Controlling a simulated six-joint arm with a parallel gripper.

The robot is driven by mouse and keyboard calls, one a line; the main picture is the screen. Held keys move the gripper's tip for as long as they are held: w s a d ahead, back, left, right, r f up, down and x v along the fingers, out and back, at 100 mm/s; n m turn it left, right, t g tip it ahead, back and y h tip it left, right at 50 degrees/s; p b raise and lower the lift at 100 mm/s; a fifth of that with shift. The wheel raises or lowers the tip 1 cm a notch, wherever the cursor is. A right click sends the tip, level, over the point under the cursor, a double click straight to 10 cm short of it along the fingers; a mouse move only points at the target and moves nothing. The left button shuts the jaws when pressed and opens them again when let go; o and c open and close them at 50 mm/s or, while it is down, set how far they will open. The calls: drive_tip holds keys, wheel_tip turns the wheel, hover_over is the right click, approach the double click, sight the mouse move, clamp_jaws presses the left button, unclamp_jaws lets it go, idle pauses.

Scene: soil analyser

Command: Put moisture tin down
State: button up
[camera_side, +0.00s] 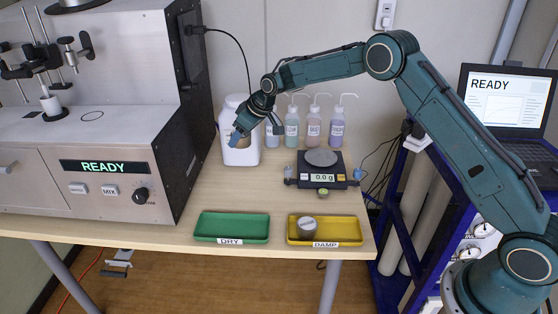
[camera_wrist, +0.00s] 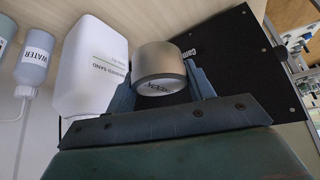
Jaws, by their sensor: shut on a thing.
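The moisture tin (camera_wrist: 165,62) is a short metal cylinder with a pale, lettered end, seen close up in the wrist view. My gripper (camera_wrist: 163,80) is shut on it, with a blue finger on either side. In the side view my gripper (camera_side: 240,137) is raised in front of the white jug, left of the balance; the tin is small and hard to make out there. A yellow tray (camera_side: 345,230) labelled DAMP lies at the front right of the bench, with another grey tin (camera_side: 307,227) in it. A green tray (camera_side: 257,220) labelled DRY is empty.
The analyser (camera_side: 85,150) fills the left, its display reading READY. The balance (camera_side: 322,178) shows 0.0 g. The white jug (camera_side: 240,158) and several wash bottles (camera_side: 313,127) stand along the back. The bench between jug and green tray is clear.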

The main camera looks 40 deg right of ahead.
idle(0.3)
drive_tip(key=s+d+r, duration=0.2)
drive_tip(key=s+d, duration=0.1)
drive_tip(key=d, duration=0.7)
drive_tip(key=s+d+r, duration=0.2)
drive_tip(key=d, duration=0.7)
drive_tip(key=s+d+r, duration=0.2)
drive_tip(key=s+d, duration=0.1)
drive_tip(key=d, duration=0.7)
hover_over(316, 155)
drive_tip(key=s, duration=0.2)
drive_tip(key=shift+m, duration=0.4)
drive_tip(key=f, duration=1.5)
drive_tip(key=shift+d+f, duration=0.3)
drive_tip(key=shift+f, duration=0.1)
drive_tip(key=shift+f, duration=2.05)
drive_tip(key=shift+f, duration=0.1)
drive_tip(key=o, duration=1)
